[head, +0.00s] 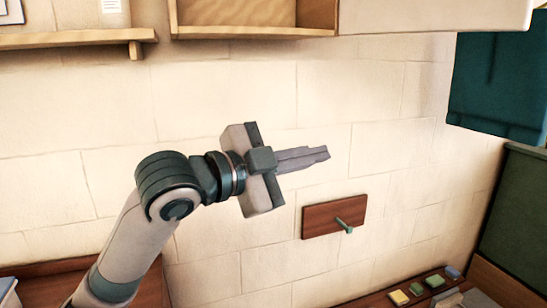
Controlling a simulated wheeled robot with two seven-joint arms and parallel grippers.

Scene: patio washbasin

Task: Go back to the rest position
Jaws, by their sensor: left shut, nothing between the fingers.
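My left gripper (318,155) is in the middle of the head view, held up in front of the pale block wall (400,140). Its fingers are together, point to the right and hold nothing. My left arm comes in from the lower left. My right gripper is not in the picture.
A wooden plate with a green peg (320,220) is on the wall, below and right of the gripper. A wooden shelf (75,39) and an open wooden cabinet (250,15) are above. Small coloured blocks (434,281) lie at the lower right. A teal cabinet (495,85) hangs right.

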